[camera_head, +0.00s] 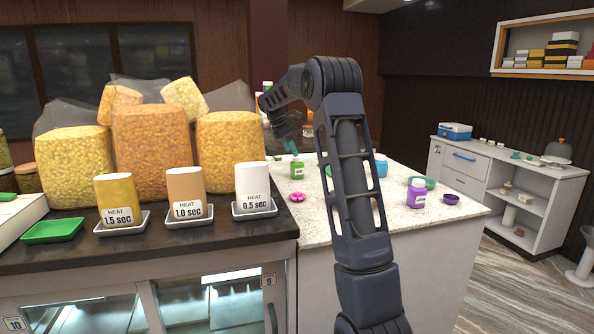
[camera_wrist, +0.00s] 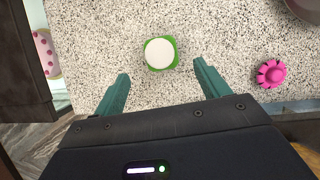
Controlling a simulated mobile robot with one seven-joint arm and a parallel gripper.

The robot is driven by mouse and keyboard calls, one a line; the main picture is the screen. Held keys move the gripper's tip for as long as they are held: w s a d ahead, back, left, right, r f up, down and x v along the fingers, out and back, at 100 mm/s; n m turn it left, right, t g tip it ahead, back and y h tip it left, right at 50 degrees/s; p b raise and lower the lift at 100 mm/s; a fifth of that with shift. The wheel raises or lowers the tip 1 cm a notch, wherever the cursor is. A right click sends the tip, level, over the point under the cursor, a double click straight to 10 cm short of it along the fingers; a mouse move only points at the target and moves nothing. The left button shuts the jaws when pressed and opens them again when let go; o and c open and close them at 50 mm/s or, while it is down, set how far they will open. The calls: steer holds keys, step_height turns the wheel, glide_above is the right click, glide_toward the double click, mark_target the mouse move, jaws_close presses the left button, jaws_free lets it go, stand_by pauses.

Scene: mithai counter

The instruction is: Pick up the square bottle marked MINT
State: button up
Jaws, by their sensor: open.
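A green bottle with a squarish body and a pale label (camera_head: 297,170) stands upright on the speckled counter. Its label is too small to read in the head view. In the wrist view a green bottle (camera_wrist: 149,45) shows from above, with a round white cap covering most of it. My gripper (camera_wrist: 162,70) is open and empty; in that view the bottle lies just beyond the gap between the two teal fingertips. In the head view my gripper (camera_head: 290,143) hangs above the green bottle, apart from it.
A pink flower-shaped piece (camera_head: 297,197) lies near the counter's edge; it also shows in the wrist view (camera_wrist: 270,74). A purple bottle (camera_head: 416,194), a purple bowl (camera_head: 451,199), a green dish (camera_head: 428,182) and a blue bottle (camera_head: 382,168) stand right. Heat-marked cups (camera_head: 254,186) stand left.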

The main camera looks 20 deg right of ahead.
mark_target(297, 165)
steer(key=shift+x, duration=4.4)
steer(key=shift+s+a, duration=0.1)
steer(key=c, duration=1.2)
